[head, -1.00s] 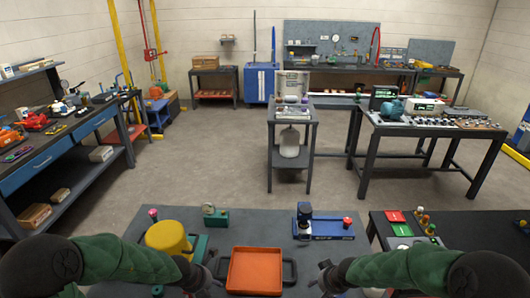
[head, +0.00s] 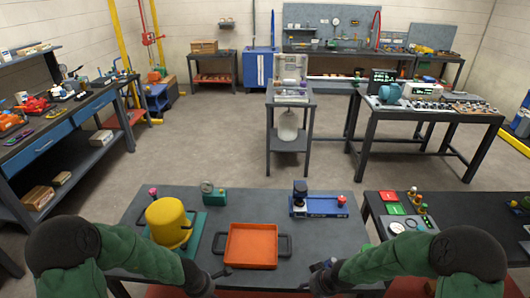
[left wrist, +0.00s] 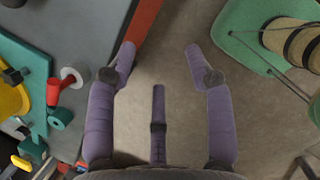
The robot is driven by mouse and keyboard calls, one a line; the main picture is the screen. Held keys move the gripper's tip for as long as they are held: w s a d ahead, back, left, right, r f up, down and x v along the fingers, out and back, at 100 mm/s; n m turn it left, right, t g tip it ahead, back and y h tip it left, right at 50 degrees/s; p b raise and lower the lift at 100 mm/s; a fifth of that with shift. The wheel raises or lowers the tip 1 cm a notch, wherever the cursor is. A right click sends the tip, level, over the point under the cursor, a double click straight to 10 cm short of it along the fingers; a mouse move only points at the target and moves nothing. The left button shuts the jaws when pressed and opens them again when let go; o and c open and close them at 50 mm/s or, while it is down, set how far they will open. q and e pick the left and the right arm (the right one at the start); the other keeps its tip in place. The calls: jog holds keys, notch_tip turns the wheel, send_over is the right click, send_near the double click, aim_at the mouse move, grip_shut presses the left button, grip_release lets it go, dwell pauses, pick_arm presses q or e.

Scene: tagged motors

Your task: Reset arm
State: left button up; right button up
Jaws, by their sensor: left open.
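My left gripper (head: 222,271) is at the near edge of the front table (head: 140,205), left of the orange tray (head: 250,228). In the left wrist view its purple fingers (left wrist: 160,60) are spread apart and empty over bare floor, beside the table's edge (left wrist: 100,30). My right gripper (head: 322,268) is at the near edge, right of the tray; its fingers are small and dark, and I cannot tell whether they are open. Both forearms reach in from the lower corners.
On the front table stand a yellow motor (head: 168,222) on a green base, a small gauge on a green block (head: 214,194) and a blue fixture (head: 318,207). A side table (head: 375,210) with red and green cards is at right. Open floor (head: 200,150) lies behind.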

pick_arm(q)
jog(key=s+d+f+m+g+h+b, duration=0.1)
jog(key=s+d+f+m, duration=0.3)
jog(key=m, duration=0.9)
jog(key=s+d+f+m+g+h+b, duration=0.1)
jog(key=s+d+f+m, duration=0.3)
jog(key=s+f+m, duration=0.7)
jog(key=s+m+b, duration=0.1)
jog(key=s+m, duration=0.1)
jog(key=s, duration=0.1)
jog(key=shift+s+d, duration=0.2)
jog(key=shift+d, duration=0.1)
pick_arm(e)
jog(key=s+a+f+g, duration=0.1)
jog(key=s+a+f, duration=0.1)
jog(key=s+f, duration=0.6)
jog(key=s+a+f+m+g+y, duration=0.1)
jog(key=s+a+f+g, duration=0.1)
jog(key=s+f, duration=0.6)
jog(key=s+a, duration=0.1)
jog(key=s, duration=0.2)
jog(key=shift+s+a+m, duration=0.2)
jog(key=shift+m, duration=0.1)
